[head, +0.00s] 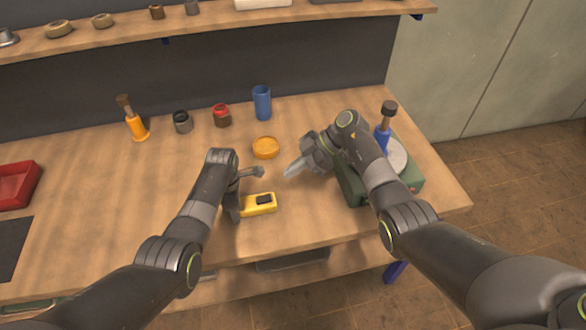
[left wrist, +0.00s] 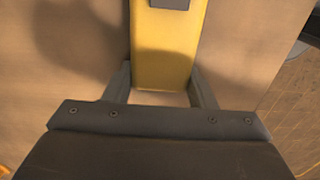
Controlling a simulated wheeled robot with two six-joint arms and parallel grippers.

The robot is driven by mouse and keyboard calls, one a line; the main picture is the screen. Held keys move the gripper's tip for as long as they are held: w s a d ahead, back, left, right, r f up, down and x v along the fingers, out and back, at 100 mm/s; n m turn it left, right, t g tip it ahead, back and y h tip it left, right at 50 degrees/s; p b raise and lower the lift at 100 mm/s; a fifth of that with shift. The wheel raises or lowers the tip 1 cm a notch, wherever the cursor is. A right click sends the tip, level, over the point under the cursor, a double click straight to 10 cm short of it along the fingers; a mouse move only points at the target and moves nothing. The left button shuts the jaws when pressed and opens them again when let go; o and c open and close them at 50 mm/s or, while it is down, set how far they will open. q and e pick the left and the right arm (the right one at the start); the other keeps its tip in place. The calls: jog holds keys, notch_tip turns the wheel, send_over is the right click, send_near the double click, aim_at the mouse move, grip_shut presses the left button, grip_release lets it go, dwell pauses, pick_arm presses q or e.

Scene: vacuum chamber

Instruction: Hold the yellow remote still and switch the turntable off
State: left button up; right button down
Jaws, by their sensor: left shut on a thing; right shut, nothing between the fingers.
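The yellow remote (head: 260,206) lies on the workbench near its front edge, with a dark patch on its top. My left gripper (head: 242,202) is shut on its left end. In the left wrist view, the yellow remote (left wrist: 166,48) runs between the two fingers. My right gripper (head: 292,170) is shut and empty, above the bench up and to the right of the remote, apart from it. The turntable (head: 397,160) seems to be the green box with a pale round plate at the right, carrying a blue object with a dark top (head: 383,130). My right arm hides part of it.
An orange dish (head: 265,148) lies behind the grippers. A blue cup (head: 262,102), a red jar (head: 222,116), a dark jar (head: 182,122) and an orange-handled brush (head: 136,126) stand further back. A red tray (head: 15,185) is at far left. A shelf (head: 120,30) runs above.

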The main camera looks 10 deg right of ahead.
pick_arm(q)
jog(key=o, duration=1.2)
